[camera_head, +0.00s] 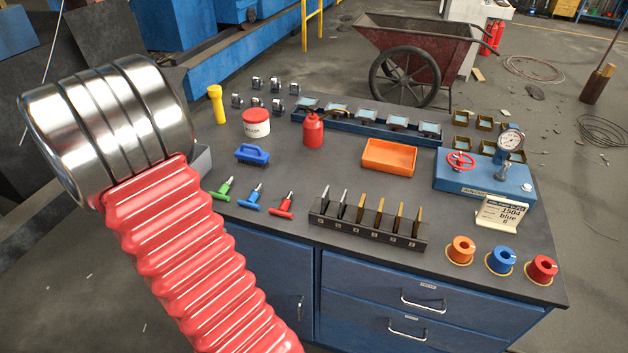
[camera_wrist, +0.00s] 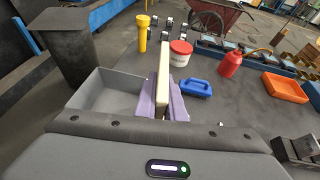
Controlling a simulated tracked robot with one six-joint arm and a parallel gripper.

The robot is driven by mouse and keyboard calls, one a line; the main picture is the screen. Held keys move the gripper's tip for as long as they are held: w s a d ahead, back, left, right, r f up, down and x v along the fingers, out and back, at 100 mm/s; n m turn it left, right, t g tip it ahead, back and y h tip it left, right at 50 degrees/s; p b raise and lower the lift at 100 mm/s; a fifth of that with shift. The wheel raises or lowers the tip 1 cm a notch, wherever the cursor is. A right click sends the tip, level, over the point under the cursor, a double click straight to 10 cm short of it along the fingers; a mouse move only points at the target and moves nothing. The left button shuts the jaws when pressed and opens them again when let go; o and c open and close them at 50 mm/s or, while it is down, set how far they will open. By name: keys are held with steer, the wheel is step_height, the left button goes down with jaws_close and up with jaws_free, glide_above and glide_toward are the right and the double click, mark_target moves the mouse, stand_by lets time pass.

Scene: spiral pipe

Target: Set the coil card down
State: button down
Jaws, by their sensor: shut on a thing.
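My gripper (camera_wrist: 164,92) shows in the wrist view, its purple fingers shut on a thin cream slab, the coil card (camera_wrist: 164,62), seen edge-on and upright. Its faces cannot be seen from here. Just left of the fingers is an open grey bin (camera_wrist: 100,92), with the card near its right wall; I cannot tell the height between them. In the head view my gripper and the held card are hidden behind my arm. A separate white card reading "1504 blue 6" (camera_head: 503,212) stands at the bench's right side.
On the dark bench stand a yellow torch (camera_head: 216,104), white tub (camera_head: 257,124), red oil can (camera_head: 313,131), blue brush (camera_head: 252,154), orange tray (camera_head: 389,157), slotted tool rack (camera_head: 367,222) and blue gauge block (camera_head: 485,179). Bare bench top lies around the orange tray.

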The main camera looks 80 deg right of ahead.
steer(key=s+d+f+m+g+y, duration=0.1)
steer(key=s+d+m+g, duration=0.2)
steer(key=s, duration=0.8)
steer(key=s+d+f+m+g+y, duration=0.2)
steer(key=s+d+m+g, duration=0.2)
steer(key=s+d, duration=0.3)
steer(key=s+d+f+m+g+y, duration=0.1)
steer(key=s+d+f+m+g, duration=0.1)
steer(key=s, duration=1.3)
steer(key=d+m+g, duration=0.1)
steer(key=d+g, duration=0.1)
steer(key=d, duration=0.1)
steer(key=shift+s+d+m+y, duration=0.25)
steer(key=shift+s+m+y, duration=0.05)
steer(key=shift+f, duration=3.05)
steer(key=shift+f, duration=0.1)
steer(key=shift+f, duration=1.8)
steer(key=shift+f, duration=0.15)
